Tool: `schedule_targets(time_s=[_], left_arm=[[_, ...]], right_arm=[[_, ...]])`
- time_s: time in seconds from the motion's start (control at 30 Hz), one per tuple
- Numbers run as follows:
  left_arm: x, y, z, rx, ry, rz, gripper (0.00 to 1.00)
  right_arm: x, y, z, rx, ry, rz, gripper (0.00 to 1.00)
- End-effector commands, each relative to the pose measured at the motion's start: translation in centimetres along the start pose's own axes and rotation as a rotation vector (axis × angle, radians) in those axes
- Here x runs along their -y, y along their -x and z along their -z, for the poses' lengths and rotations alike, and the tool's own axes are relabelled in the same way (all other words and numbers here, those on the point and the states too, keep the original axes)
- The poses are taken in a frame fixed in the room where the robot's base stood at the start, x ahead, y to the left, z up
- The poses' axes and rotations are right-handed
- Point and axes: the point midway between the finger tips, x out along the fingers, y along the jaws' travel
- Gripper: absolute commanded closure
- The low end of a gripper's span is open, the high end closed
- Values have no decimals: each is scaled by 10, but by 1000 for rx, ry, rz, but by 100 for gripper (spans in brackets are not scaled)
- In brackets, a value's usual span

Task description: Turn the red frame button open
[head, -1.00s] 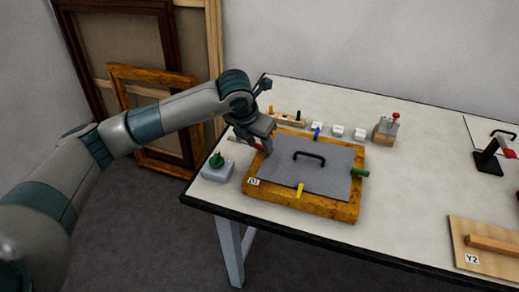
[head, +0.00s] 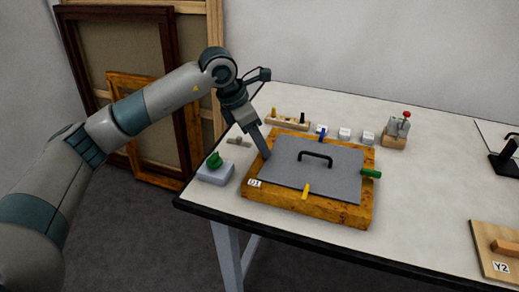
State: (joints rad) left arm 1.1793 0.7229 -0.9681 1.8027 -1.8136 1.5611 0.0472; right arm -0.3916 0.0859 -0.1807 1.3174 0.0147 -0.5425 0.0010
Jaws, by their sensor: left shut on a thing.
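The wooden frame (head: 300,205) lies on the table with a grey panel (head: 312,170) in it and a black handle (head: 315,157) on the panel. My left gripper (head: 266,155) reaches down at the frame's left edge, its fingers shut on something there. I take it to be the red frame button, which the fingers hide. A blue button (head: 322,132) sits at the far edge, a green one (head: 371,173) at the right edge and a yellow one (head: 306,191) at the near edge. My right gripper is not in view.
A grey block with a green knob (head: 215,162) stands left of the frame. Behind are a wooden rack (head: 288,122), small white blocks (head: 345,134) and a red-topped clamp (head: 396,130). A board marked Y2 (head: 500,250) lies at the right. The table between is clear.

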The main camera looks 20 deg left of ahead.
Motion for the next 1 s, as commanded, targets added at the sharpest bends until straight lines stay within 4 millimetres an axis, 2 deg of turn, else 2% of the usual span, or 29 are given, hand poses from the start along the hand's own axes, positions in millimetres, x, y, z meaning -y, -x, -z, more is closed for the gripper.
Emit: schedule_targets(time_s=[0.03, 0.27, 0.5, 0.73, 1.0], left_arm=[[-2, -3, 0, 4, -36, 14, 83], [-4, -2, -1, 4, -239, 97, 83], [-6, -1, -2, 4, -439, 179, 83], [-7, 0, -3, 3, -583, 238, 83], [-8, 0, -4, 2, -660, 271, 83]], right_arm=[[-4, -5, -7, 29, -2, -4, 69], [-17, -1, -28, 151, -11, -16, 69], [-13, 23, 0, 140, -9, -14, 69], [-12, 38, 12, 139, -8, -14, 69], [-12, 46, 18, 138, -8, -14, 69]])
